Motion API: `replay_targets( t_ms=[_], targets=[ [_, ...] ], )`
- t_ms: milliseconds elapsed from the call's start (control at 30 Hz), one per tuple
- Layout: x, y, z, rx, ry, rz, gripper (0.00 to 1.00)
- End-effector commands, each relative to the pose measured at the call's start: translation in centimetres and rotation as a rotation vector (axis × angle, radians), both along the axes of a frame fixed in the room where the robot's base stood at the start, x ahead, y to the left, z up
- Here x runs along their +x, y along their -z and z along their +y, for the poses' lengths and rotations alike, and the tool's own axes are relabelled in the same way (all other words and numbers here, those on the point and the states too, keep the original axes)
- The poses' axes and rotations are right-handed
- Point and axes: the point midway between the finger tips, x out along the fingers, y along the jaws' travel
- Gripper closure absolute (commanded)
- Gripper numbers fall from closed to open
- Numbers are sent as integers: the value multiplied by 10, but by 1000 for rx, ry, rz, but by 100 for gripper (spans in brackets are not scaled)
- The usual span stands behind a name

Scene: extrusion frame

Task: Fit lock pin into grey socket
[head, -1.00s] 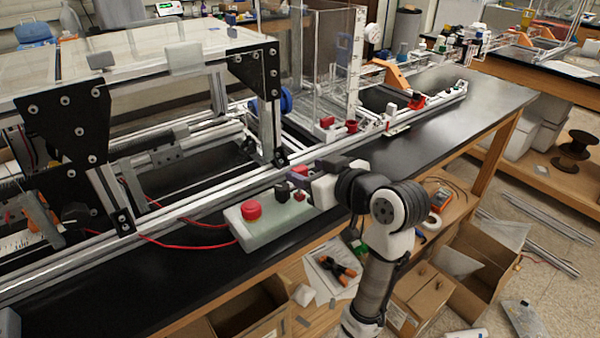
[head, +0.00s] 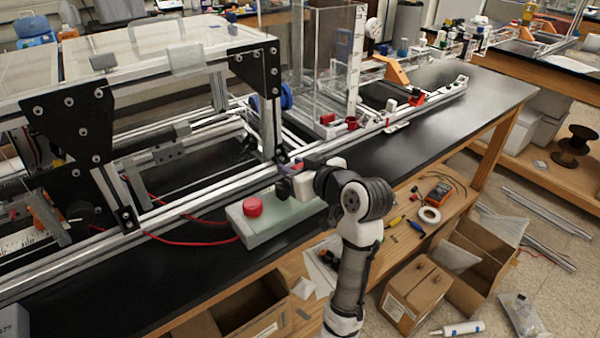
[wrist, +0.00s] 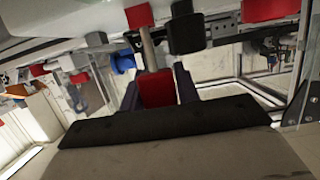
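In the wrist view my gripper (wrist: 158,88) has its two dark purple fingers on either side of a red block, which looks like the handle of the lock pin (wrist: 157,90). A grey shaft (wrist: 148,48) runs from it toward the top of the picture. Its far end is near a small red part (wrist: 139,15) and a dark block (wrist: 187,34). I cannot tell whether it touches anything. In the head view my gripper (head: 283,183) is beside the aluminium rail, and the pin is hidden or too small to see. I cannot clearly make out the grey socket.
A grey-green box (head: 285,221) with a red button (head: 253,206) lies just below my gripper. The long aluminium rail (head: 190,211) and black-plated frame (head: 75,115) stand behind and left. Red cables (head: 185,241) cross the black bench. The bench to the right (head: 430,115) is mostly clear.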

Motion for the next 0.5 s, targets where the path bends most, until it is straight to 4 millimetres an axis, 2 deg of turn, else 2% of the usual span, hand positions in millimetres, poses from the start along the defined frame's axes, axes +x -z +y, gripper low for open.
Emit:
replay_targets(
  t_ms=[33,167,200,500],
  targets=[
    [0,0,0,0,0,0,76],
    [0,0,0,0,0,0,93],
    [0,0,0,1,0,-1,94],
    [0,-3,0,0,0,-2,94]
  ],
)
